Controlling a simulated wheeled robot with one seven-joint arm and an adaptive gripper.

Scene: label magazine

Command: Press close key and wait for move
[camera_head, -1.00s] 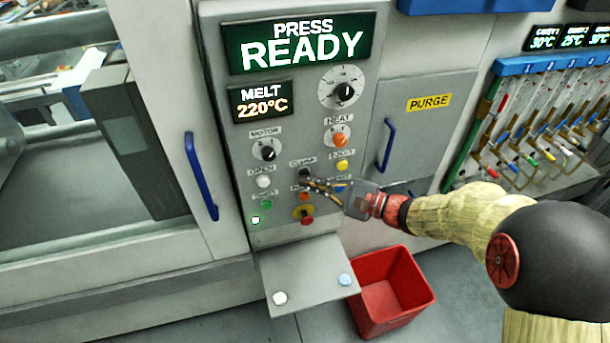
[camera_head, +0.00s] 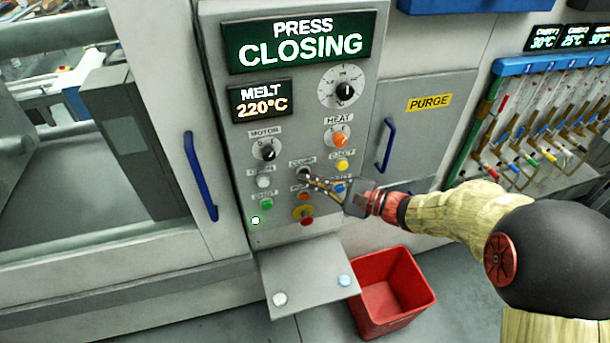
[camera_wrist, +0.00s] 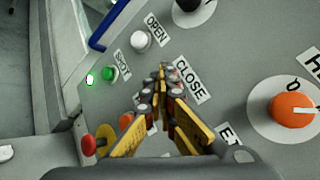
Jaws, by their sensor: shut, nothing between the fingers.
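The control panel (camera_head: 225,165) stands upright, and its top display (camera_head: 299,43) reads "PRESS CLOSING". My gripper (camera_head: 302,178) reaches in from the right, fingers shut and empty, tips at the close key (camera_head: 303,171). In the wrist view, my gripper (camera_wrist: 163,70) points at the panel beside the "CLOSE" label (camera_wrist: 190,79). The fingertips hide most of the key there. I cannot tell whether they touch it. The white open key (camera_head: 264,181) is to the left, also seen in the wrist view (camera_wrist: 141,40).
Close around the tips are a green key (camera_head: 266,203), a yellow key (camera_head: 342,165) and a red stop button (camera_head: 307,221) on yellow. A grey shelf (camera_head: 312,275) juts out below, beside a red bin (camera_head: 393,295). Blue handles (camera_head: 200,176) flank the panel.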

